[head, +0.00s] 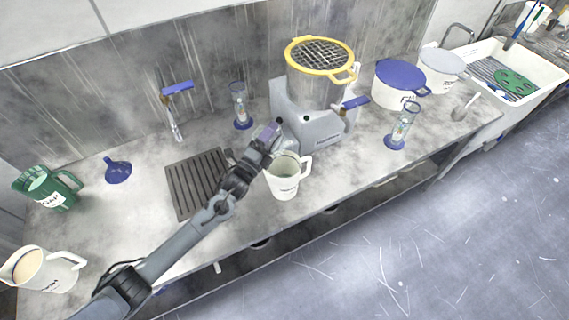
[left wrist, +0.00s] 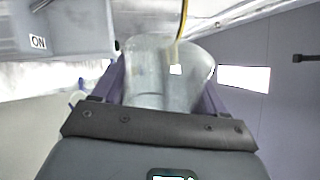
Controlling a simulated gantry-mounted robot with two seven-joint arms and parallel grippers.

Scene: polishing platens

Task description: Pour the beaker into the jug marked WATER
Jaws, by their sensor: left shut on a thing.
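My left gripper (head: 272,133) is shut on a clear beaker (left wrist: 160,75), held between its two fingers in the left wrist view. In the head view the gripper and arm partly hide the beaker, and I cannot tell its tilt or contents. A white jug (head: 284,180) stands at the counter's front, just below and right of the gripper, with its handle to the right. Its label is too small to read. Another white jug (head: 38,268), holding something beige, stands at the lower left. My right gripper is not in view.
A grey machine with a yellow-rimmed sieve (head: 320,42) stands behind the gripper. Blue-based cylinders (head: 239,108) (head: 401,128) stand either side of it. A ridged drain mat (head: 190,190), blue funnel (head: 117,170) and green jug (head: 43,184) are left. Lidded tubs (head: 397,92) are right.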

